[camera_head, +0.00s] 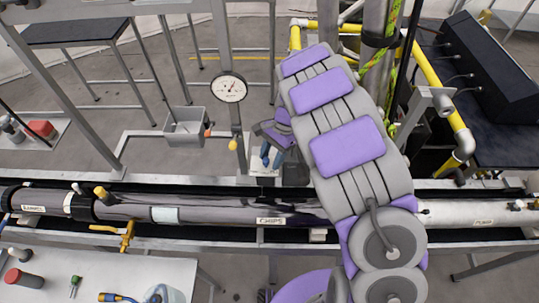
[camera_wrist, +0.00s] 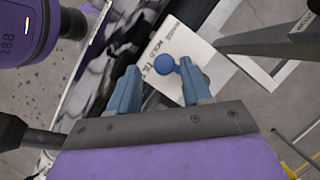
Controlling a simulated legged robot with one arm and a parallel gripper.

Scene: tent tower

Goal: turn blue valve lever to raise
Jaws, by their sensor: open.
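The blue valve lever's round knob (camera_wrist: 164,64) shows in the wrist view against a white printed plate (camera_wrist: 172,45). My gripper (camera_wrist: 158,76) has two blue fingers spread apart, one on each side of the knob in the picture. I cannot tell how deep the knob lies between them or whether they touch it. The rest of the lever is mostly hidden by the right finger. In the head view my gripper (camera_head: 271,160) points down just behind the long dark pipe; the lever cannot be made out there.
A dark pipe (camera_head: 210,209) runs across the front. A pressure gauge (camera_head: 230,89) on a post and a grey metal box (camera_head: 184,127) stand left of my arm. Yellow pipes (camera_head: 440,95) and a black panel (camera_head: 490,75) are at right. A white table (camera_head: 130,275) is front left.

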